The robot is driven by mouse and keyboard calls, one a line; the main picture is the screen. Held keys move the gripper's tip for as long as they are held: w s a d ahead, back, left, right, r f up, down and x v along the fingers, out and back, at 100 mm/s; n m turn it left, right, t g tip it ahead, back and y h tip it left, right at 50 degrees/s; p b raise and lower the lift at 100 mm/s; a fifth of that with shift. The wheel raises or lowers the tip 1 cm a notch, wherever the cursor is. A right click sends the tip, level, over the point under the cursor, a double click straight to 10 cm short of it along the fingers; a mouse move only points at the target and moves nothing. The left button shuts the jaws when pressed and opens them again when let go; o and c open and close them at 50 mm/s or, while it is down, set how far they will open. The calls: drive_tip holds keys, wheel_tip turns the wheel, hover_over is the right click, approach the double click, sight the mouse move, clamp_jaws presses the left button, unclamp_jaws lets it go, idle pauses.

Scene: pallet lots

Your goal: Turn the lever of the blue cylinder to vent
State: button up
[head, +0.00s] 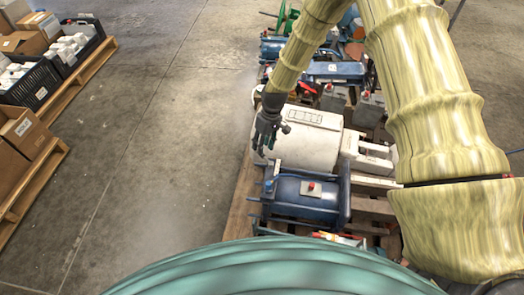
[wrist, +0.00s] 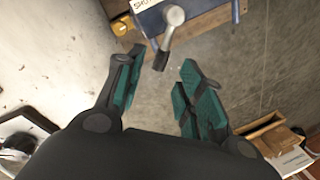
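A blue cylinder (head: 308,196) lies in a dark frame near the front of the pallet in the head view, with a grey box and red button on it. In the wrist view a blue body (wrist: 205,7) shows at the top edge, with a partly cut-off label that seems to begin "SHU". A lever (wrist: 168,38) with a round silver hub and dark tip stands before it. My gripper (wrist: 161,62) is open, with the lever's tip between or just beyond its teal-padded fingertips; contact is not visible. In the head view my gripper (head: 268,132) hangs beside the cream machine.
The cream machine (head: 305,143) stands behind the blue cylinder. More machines (head: 332,72) crowd the pallet behind it. Pallets with crates (head: 35,85) and cardboard boxes (head: 20,130) stand at the left. The concrete floor between is clear.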

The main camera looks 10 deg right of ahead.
drive_tip(key=shift+x, duration=1.65)
drive_tip(key=shift+c, duration=0.2)
clamp_jaws()
